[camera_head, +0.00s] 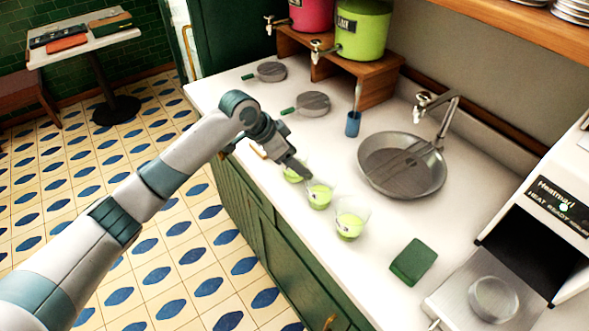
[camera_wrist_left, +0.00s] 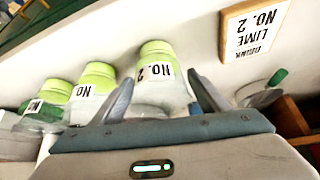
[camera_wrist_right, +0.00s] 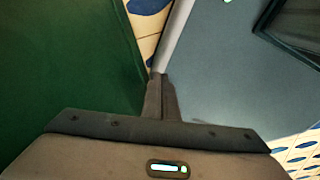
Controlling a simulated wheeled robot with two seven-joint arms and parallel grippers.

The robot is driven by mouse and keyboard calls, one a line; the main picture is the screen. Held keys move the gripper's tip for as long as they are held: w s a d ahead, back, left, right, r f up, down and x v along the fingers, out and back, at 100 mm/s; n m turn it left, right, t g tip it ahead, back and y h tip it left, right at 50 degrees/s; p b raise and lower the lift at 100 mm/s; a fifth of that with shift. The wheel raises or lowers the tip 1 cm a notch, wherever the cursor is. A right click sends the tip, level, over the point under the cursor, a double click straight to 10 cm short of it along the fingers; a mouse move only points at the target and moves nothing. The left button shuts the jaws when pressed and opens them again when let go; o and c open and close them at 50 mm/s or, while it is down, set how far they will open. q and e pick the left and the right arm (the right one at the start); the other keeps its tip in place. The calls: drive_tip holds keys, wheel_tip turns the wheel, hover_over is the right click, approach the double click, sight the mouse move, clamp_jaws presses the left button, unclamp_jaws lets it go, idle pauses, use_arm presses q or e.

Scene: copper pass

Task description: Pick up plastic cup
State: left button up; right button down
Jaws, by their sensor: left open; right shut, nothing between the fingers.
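Three clear plastic cups with lime-green contents stand in a row near the counter's front edge in the head view: a far cup (camera_head: 292,175), a middle cup (camera_head: 319,196) and a near cup (camera_head: 350,225). My left gripper (camera_head: 298,168) is at the far cup and partly hides it. In the left wrist view, my left gripper (camera_wrist_left: 160,92) is open, with a cup labelled NO. 2 (camera_wrist_left: 155,70) between or just beyond its fingers; contact cannot be told. Two more cups (camera_wrist_left: 92,90) (camera_wrist_left: 50,97) stand to the left there. My right gripper (camera_wrist_right: 160,98) is shut and empty, away from the cups.
A green surface (camera_wrist_right: 75,75) is close to my right gripper.

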use_arm(q)
drive_tip(key=b+x, duration=0.2)
drive_tip(key=shift+d+f, duration=0.15)
drive_tip(key=shift+f, duration=0.1)
drive_tip(key=shift+d, duration=0.1)
drive_tip(key=shift+c, duration=0.2)
drive_tip(key=c, duration=0.6)
drive_tip(key=shift+c, duration=0.6)
